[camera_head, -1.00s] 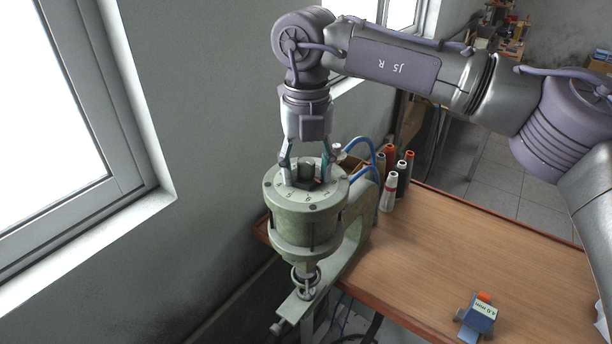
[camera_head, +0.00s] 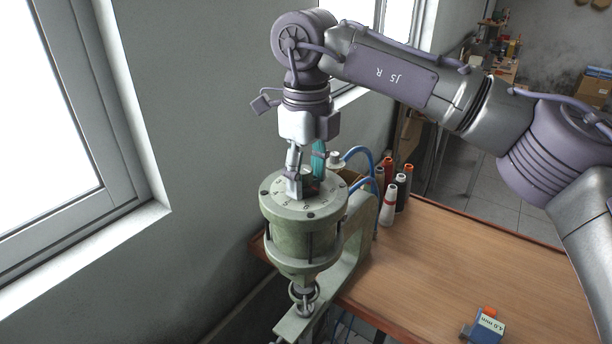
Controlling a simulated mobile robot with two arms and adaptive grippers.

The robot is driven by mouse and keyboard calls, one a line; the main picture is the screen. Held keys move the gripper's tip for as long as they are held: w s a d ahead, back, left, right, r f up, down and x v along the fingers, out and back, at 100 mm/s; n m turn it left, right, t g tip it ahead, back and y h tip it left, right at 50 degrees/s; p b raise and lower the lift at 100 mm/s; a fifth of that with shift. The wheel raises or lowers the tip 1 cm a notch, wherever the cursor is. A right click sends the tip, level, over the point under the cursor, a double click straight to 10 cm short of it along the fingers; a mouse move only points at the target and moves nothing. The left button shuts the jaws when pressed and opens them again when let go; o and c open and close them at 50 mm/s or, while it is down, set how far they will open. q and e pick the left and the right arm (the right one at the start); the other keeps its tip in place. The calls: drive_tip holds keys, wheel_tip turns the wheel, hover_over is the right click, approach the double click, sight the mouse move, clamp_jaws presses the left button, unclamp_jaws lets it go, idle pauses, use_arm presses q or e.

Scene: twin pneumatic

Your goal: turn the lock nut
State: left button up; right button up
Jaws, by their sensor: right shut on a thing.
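The lock nut (camera_head: 315,187) is a small dark piece on top of the pale green pneumatic cylinder (camera_head: 300,238), in the middle of a dial marked with figures. My right gripper (camera_head: 306,188) points straight down from above, its fingers on either side of the nut and shut on it. The fingers hide much of the nut. My left gripper is not in view.
The cylinder sits on a green C-shaped frame (camera_head: 352,262) at the wooden table's (camera_head: 440,262) left edge. Blue hoses (camera_head: 357,152) and several thread cones (camera_head: 389,204) stand close behind. A blue block marked 4.0 mm (camera_head: 485,326) lies at the front. The table's middle is clear.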

drive_tip(key=shift+r, duration=0.15)
idle(0.4)
drive_tip(key=o, duration=1.2)
drive_tip(key=shift+c, duration=0.2)
wheel_tip(320, 180, up, 12)
